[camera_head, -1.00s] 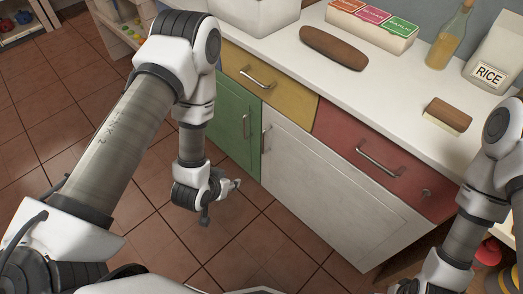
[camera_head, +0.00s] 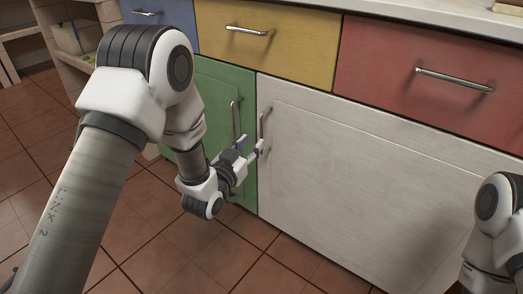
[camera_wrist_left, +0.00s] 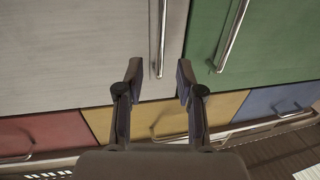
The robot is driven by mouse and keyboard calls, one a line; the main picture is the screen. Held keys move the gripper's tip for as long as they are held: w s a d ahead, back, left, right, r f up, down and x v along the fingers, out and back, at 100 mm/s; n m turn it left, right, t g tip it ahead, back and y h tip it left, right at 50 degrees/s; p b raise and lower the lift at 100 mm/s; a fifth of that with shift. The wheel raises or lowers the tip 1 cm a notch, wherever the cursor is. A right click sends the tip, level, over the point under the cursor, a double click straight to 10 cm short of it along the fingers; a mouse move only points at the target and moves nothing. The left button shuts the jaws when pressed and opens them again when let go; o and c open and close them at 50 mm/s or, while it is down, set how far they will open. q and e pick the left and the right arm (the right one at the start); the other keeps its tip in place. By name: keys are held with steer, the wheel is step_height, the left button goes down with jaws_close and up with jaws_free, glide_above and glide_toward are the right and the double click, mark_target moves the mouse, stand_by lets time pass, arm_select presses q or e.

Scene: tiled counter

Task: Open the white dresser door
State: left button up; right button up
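The white dresser door (camera_head: 360,185) is closed, with a metal bar handle (camera_head: 262,124) upright at its left edge. My left gripper (camera_head: 250,147) is open and empty, in front of the handle's lower part. In the left wrist view the white door (camera_wrist_left: 80,50) and its handle (camera_wrist_left: 162,35) appear turned over. There the handle's end lies between the two open fingers (camera_wrist_left: 160,78), and I cannot tell whether they touch it. My right arm shows at the lower right of the head view; its gripper is out of frame.
A closed green door (camera_head: 215,115) with its own handle (camera_head: 234,118) is just left of the white door. Closed yellow (camera_head: 290,55) and red (camera_head: 425,105) drawers sit above. A shelf unit (camera_head: 75,45) stands at the far left. The tiled floor in front is clear.

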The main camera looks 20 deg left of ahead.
mark_target(261, 131)
arm_select(q)
steer(key=w+b, duration=0.1)
steer(key=w, duration=0.3)
steer(key=w+d+b, duration=0.1)
steer(key=w, duration=0.1)
steer(key=shift+w+b, duration=0.35)
steer(key=shift+w, duration=0.05)
steer(key=shift+w+r, duration=0.15)
steer(key=shift+w, duration=0.1)
jaws_close()
